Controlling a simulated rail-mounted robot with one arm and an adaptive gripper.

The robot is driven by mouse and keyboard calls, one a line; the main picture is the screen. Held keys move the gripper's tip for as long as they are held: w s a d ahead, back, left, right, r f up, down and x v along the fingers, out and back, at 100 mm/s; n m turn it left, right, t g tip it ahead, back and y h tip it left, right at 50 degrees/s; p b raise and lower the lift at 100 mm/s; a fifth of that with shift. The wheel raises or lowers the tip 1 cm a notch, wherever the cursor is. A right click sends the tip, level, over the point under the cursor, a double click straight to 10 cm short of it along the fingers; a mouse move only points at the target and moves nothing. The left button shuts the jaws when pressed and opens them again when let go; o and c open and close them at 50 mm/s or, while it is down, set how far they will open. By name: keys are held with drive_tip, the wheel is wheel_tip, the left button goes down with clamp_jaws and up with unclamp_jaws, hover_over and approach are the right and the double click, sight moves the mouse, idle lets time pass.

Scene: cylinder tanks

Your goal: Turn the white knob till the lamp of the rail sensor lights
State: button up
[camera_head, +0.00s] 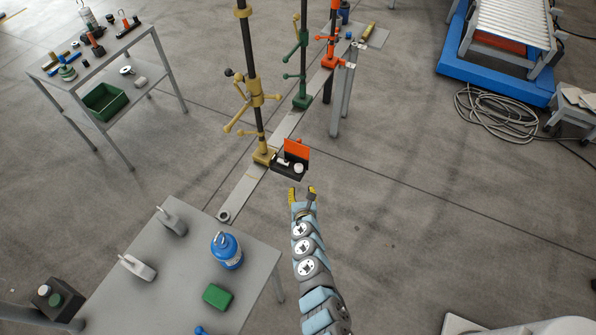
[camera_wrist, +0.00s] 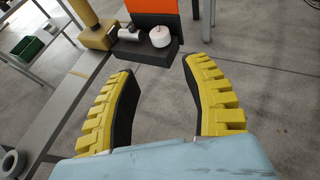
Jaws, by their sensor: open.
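The white knob (camera_wrist: 160,37) sits on top of a black box beside an orange plate; it also shows in the head view (camera_head: 298,167). The black box with the orange plate (camera_head: 296,149) is the likely rail sensor, next to the foot of the yellow post. A small silvery cylinder (camera_wrist: 129,34) lies beside the knob; I cannot make out a lit lamp. My gripper (camera_head: 302,190) has yellow ridged fingers. In the wrist view my gripper (camera_wrist: 160,75) is open and empty, its fingertips short of the box, with the knob ahead between them.
A grey table (camera_head: 180,270) at the lower left carries a blue cylinder (camera_head: 227,251) and a green block (camera_head: 218,296).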

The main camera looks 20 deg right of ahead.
sight(299, 169)
drive_tip(key=b+x, duration=0.6)
drive_tip(key=x, duration=0.1)
drive_tip(key=b+x, duration=0.3)
drive_tip(key=shift+f, duration=0.4)
drive_tip(key=b+x, duration=0.4)
drive_tip(key=b, duration=0.1)
drive_tip(key=shift+w+d, duration=0.1)
drive_tip(key=shift+w, duration=0.2)
drive_tip(key=shift+w+b, duration=0.3)
drive_tip(key=shift+w, duration=0.05)
clamp_jaws()
